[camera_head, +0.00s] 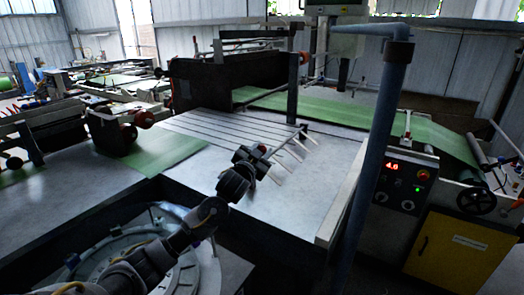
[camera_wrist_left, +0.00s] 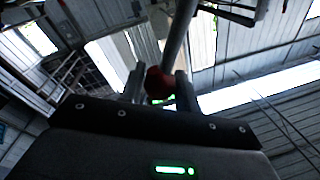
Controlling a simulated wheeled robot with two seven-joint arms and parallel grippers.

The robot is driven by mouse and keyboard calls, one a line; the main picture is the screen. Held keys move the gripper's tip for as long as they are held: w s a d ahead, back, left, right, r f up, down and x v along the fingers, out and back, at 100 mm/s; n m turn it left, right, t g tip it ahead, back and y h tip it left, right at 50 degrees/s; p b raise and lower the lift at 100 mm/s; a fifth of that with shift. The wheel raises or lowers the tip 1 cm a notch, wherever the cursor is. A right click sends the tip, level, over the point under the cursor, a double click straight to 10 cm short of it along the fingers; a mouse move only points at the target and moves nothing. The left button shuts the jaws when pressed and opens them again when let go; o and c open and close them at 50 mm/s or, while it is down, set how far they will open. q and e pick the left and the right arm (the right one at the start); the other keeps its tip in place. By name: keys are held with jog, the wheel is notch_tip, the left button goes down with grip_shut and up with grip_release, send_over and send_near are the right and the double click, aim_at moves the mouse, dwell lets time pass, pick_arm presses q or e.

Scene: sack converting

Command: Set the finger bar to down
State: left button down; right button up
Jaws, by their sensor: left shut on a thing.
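The finger bar (camera_head: 287,142) is a thin dark bar with several pale fingers angled down toward the grey table (camera_head: 300,205). I cannot tell whether the finger tips touch the table. My left gripper (camera_head: 254,157) is at the near end of the bar, above the table, and hides that end. In the left wrist view my left gripper (camera_wrist_left: 159,88) is shut on a red ball knob (camera_wrist_left: 160,82) at the end of a grey rod (camera_wrist_left: 178,38). My right gripper is not in view.
A blue-grey post (camera_head: 378,140) stands to the right of the table. Beyond it are a control panel (camera_head: 400,181) and a yellow cabinet (camera_head: 455,255). A dark machine frame (camera_head: 200,90) and green web (camera_head: 335,107) lie behind. The table's middle is clear.

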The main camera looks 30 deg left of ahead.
pick_arm(q)
jog(key=shift+d+f, duration=0.1)
jog(key=shift+f, duration=0.1)
jog(key=c, duration=1.3)
grip_release()
jog(key=shift+o, duration=1.2)
jog(key=shift+r, duration=0.1)
jog(key=s+f+p, duration=0.1)
jog(key=s+p, duration=0.1)
jog(key=s, duration=0.8)
jog(key=shift+s+d+p, duration=0.35)
jog(key=shift+s+d, duration=0.05)
